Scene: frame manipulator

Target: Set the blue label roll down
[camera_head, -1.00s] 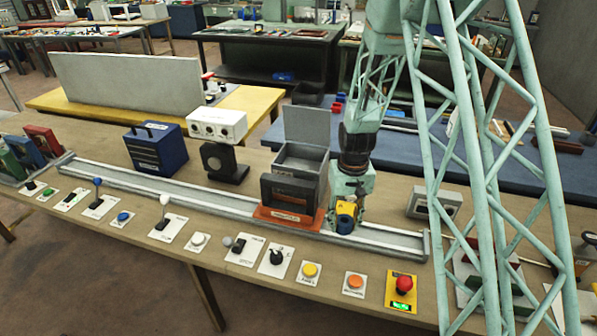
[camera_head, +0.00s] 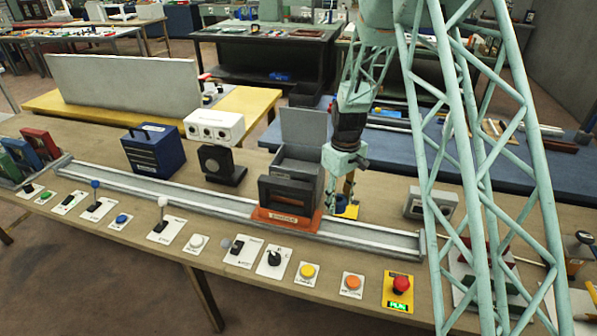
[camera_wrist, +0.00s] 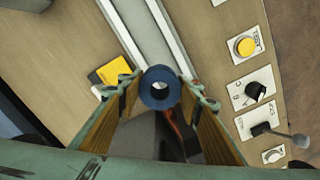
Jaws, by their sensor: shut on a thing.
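The blue label roll (camera_wrist: 160,76) is a blue ring with a hole through its middle. In the wrist view it sits between the two fingertips of my gripper (camera_wrist: 160,88), which is shut on it. Behind it in that view is the edge of a grey rail. In the head view my gripper (camera_head: 346,190) points down just right of the orange-based holder, and the roll (camera_head: 341,203) shows as a small blue patch at the fingertips. I cannot tell whether it touches anything below.
A yellow block (camera_wrist: 113,71) lies beside the rail (camera_wrist: 148,28). The dark holder on an orange base (camera_head: 287,219) and an open grey box (camera_head: 300,165) stand close left of my gripper. A grey device (camera_head: 431,203) stands to the right. Buttons and switches line the front edge.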

